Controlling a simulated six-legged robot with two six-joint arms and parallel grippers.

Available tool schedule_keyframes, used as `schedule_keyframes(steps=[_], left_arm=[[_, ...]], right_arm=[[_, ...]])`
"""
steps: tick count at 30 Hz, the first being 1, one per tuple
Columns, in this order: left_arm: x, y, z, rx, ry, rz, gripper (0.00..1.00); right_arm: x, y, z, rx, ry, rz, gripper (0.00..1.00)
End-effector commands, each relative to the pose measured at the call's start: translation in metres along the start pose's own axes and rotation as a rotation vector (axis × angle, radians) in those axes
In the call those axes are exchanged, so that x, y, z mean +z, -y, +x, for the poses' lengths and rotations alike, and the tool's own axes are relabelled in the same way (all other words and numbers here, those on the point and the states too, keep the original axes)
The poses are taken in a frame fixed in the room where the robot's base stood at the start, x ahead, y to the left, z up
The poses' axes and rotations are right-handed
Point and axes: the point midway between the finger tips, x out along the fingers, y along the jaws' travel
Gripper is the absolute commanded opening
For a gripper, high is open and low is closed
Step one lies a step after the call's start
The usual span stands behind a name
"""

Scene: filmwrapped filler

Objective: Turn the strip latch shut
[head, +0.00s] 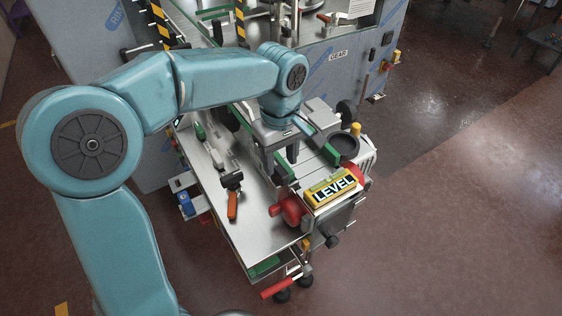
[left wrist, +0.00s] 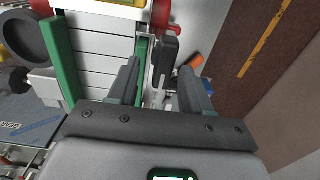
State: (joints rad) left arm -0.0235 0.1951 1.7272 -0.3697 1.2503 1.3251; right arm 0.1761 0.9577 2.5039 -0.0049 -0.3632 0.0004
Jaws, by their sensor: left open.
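My left gripper (head: 286,160) hangs over the machine's slatted bed, pointing down. It is open, and its fingers also show in the left wrist view (left wrist: 163,88). A dark, block-shaped handle (left wrist: 167,55) stands on a pale metal stem beside a green rail (left wrist: 142,50). It may be the strip latch, but I cannot tell for certain. In the left wrist view it appears between the fingertips and a little beyond them, with no clear contact. In the head view my gripper and arm hide much of that spot. My right gripper is not in view.
A yellow LEVEL sign (head: 333,187) and a red knob (head: 291,210) sit at the near end. A black round cup (head: 344,147) stands to the right. An orange-handled tool (head: 232,205) lies on the metal side tray (head: 254,222). Open floor lies to the right.

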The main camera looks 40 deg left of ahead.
Motion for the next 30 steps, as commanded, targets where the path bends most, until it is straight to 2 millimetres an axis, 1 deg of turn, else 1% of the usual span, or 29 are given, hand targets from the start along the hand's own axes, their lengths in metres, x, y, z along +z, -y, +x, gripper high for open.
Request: schedule_keyframes(steps=[3, 6, 14, 15, 17, 18, 19, 30], left_arm=[[-0.001, -0.001, 0.013, -0.002, 0.0, -0.001, 0.49], [-0.001, -0.002, 0.018, 0.001, 0.0, 0.0, 0.49], [-0.001, -0.003, 0.021, 0.001, 0.0, 0.0, 0.49], [-0.001, -0.003, 0.02, 0.001, 0.0, 0.0, 0.42], [-0.001, -0.003, 0.02, 0.001, 0.0, 0.0, 0.23], [-0.001, -0.003, 0.02, 0.001, 0.0, 0.0, 0.1], [-0.001, -0.003, 0.02, 0.001, 0.0, 0.0, 0.0], [-0.001, -0.002, 0.021, -0.002, 0.001, 0.023, 0.0]], right_arm=[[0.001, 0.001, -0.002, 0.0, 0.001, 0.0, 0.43], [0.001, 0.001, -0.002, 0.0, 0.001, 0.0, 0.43], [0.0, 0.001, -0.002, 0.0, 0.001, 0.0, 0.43], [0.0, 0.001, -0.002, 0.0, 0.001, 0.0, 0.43], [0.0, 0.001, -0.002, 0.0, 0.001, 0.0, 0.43], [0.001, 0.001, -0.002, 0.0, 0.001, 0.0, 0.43], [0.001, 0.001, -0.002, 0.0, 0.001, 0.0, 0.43], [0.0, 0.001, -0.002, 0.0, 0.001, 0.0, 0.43]])
